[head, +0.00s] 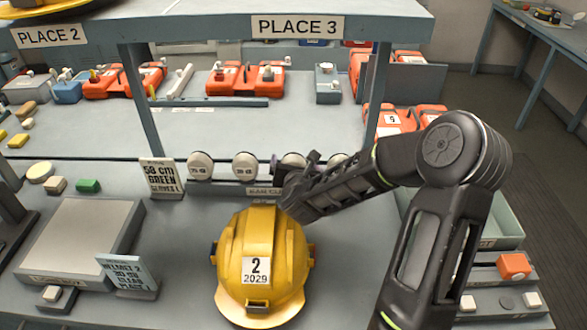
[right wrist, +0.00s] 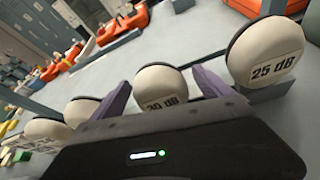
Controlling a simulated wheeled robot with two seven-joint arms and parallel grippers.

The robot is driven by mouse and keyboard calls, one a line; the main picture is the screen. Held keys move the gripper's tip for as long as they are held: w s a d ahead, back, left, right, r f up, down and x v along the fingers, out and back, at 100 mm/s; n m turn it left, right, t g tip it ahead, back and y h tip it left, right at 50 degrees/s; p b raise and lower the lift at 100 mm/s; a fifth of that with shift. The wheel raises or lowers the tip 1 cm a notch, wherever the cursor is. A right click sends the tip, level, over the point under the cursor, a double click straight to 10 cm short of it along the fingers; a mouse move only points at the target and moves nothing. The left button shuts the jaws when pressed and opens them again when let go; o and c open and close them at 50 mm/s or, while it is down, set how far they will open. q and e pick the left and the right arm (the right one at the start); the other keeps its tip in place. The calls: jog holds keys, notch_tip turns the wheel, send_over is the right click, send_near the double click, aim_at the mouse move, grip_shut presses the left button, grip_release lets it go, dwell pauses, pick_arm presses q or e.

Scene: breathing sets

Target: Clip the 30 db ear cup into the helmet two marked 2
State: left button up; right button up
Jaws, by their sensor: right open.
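The yellow helmet marked 2 (head: 237,245) stands on the bench at the lower middle of the head view, with a dark fitting on each side. The cream 30 dB ear cup (right wrist: 160,84) is in a row of ear cups behind the helmet. My right gripper (right wrist: 160,92) is open, with a purple finger on each side of this cup; whether they touch it I cannot tell. In the head view the right gripper (head: 294,163) is over the row and partly hides the cup. My left gripper is not in view.
The 25 dB ear cup (right wrist: 265,55) stands close beside the right finger. Two other cups (head: 200,165) (head: 245,165) stand to the left. A grey tray (head: 80,235) and a sign (head: 128,274) are left of the helmet. A shelf (head: 200,32) overhangs behind.

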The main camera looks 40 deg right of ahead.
jog(key=shift+w+f, duration=0.1)
jog(key=shift+w, duration=0.05)
dwell(0.5)
jog(key=c, duration=1.5)
jog(key=shift+d+r, duration=0.1)
jog(key=shift+r, duration=0.1)
notch_tip(320, 180, up, 10)
jog(key=shift+f, duration=0.1)
dwell(0.7)
